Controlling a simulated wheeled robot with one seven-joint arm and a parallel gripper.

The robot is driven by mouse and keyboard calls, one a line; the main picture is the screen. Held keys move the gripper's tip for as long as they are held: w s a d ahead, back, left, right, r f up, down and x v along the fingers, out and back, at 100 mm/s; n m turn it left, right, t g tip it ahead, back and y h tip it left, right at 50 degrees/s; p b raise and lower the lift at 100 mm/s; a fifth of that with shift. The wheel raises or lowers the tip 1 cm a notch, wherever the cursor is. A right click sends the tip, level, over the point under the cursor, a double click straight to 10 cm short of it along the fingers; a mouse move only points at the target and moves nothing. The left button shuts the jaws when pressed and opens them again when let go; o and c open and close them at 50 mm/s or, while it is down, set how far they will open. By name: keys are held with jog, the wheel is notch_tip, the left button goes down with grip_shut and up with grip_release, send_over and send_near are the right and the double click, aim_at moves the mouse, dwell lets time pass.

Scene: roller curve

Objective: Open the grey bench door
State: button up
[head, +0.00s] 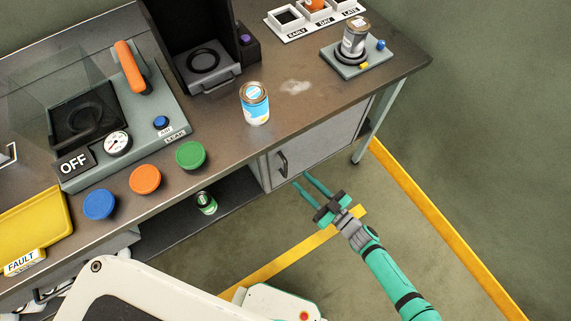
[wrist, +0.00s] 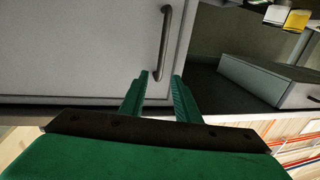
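The grey bench door (head: 322,143) is a flat panel under the right end of the bench and looks shut. Its dark bar handle (head: 282,164) is near the door's left edge. In the wrist view the door (wrist: 75,50) fills the left, with the handle (wrist: 165,40) upright near its right edge. My gripper (head: 301,180) is just in front of and below the handle, its teal fingers apart and empty. In the wrist view the gripper (wrist: 160,76) shows the handle's lower end between its fingertips in the picture; I cannot tell whether they touch.
An open lower shelf (head: 170,232) with a green can (head: 206,202) lies left of the door. A blue-labelled can (head: 255,104) stands on the bench top (head: 290,115) above. A bench leg (head: 375,125) is at the right. The floor in front of the door is clear, with yellow stripes.

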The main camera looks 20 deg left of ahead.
aim_at(286, 165)
jog(key=x, duration=0.9)
jog(key=shift+a, duration=0.2)
grip_shut()
